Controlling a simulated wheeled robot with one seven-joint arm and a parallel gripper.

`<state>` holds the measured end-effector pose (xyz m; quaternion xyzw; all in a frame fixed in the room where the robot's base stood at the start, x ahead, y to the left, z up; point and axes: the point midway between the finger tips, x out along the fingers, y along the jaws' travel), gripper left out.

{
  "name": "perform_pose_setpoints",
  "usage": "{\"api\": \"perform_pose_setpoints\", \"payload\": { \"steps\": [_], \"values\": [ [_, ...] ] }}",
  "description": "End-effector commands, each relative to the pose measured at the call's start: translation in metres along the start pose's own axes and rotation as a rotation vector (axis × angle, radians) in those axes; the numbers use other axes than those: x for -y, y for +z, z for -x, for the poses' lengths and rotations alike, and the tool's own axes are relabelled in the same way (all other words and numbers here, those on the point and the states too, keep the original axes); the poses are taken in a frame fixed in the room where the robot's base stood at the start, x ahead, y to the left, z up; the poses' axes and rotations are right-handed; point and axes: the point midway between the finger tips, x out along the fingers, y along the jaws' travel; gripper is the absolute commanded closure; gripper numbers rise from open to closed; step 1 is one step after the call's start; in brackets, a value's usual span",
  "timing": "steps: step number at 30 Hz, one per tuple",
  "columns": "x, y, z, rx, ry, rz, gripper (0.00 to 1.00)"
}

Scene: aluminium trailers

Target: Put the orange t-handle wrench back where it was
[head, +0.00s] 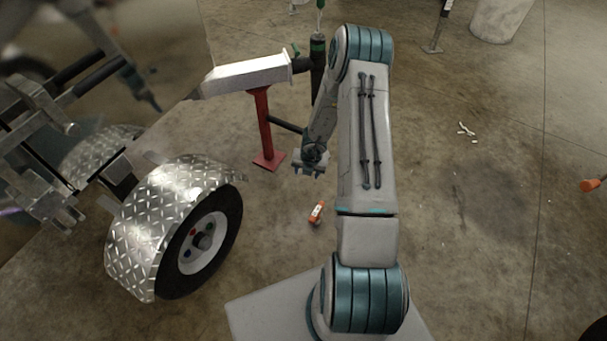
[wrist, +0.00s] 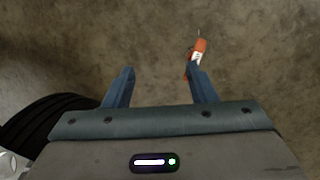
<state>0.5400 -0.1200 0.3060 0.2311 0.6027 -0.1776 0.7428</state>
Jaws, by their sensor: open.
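An orange tool with a white patch (head: 316,212) lies on the concrete floor between the trailer wheel and my arm's base. It also shows in the wrist view (wrist: 198,52), just past the tip of the right finger, which covers part of it. I cannot tell for sure that it is the t-handle wrench. My gripper (head: 308,173) is above the floor, up and a little left of this tool in the head view. In the wrist view my gripper (wrist: 160,72) is open, with nothing between its fingers.
A trailer wheel (head: 206,243) under a diamond-plate fender (head: 160,220) stands at left. Another orange-ended object (head: 591,186) is at the right edge. The floor at right is mostly clear.

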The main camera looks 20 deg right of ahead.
Motion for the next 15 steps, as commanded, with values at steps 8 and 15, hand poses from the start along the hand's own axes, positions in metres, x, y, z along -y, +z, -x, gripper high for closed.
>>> {"api": "perform_pose_setpoints", "payload": {
  "steps": [8,15],
  "values": [
    [-0.083,0.018,0.127,0.174,0.157,0.888,0.49],
    [-0.126,-0.022,0.226,0.27,0.221,1.645,0.49]
  ]
}}
